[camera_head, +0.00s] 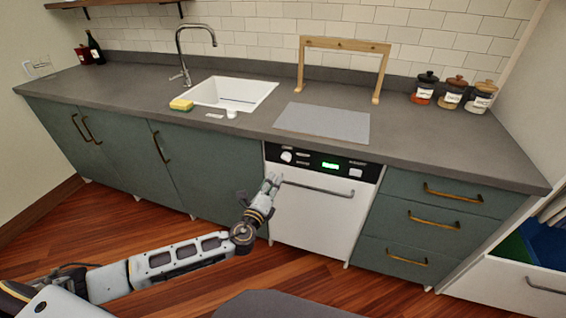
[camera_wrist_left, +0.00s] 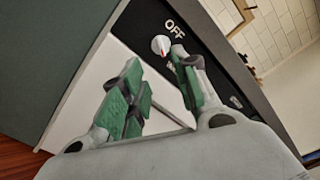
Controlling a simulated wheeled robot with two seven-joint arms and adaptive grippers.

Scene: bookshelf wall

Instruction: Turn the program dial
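The program dial (camera_head: 286,156) is a small white round knob at the left end of the black control panel (camera_head: 345,168) of a white dishwasher (camera_head: 312,222). In the left wrist view the dial (camera_wrist_left: 160,45) shows a red mark and sits below the word OFF. My left gripper (camera_head: 272,180) is in front of the dishwasher's top left, just below and left of the dial. Its green-padded fingers (camera_wrist_left: 155,80) are spread apart with nothing between them, and the dial is beyond their tips. My right gripper is not in view.
A green display (camera_head: 330,165) is lit on the panel. The dishwasher handle (camera_head: 318,189) runs just below it. The grey counter (camera_head: 420,140) overhangs above, with a sink (camera_head: 235,92) and a grey mat (camera_head: 322,122). Green cabinets (camera_head: 205,170) and drawers (camera_head: 430,220) flank the dishwasher.

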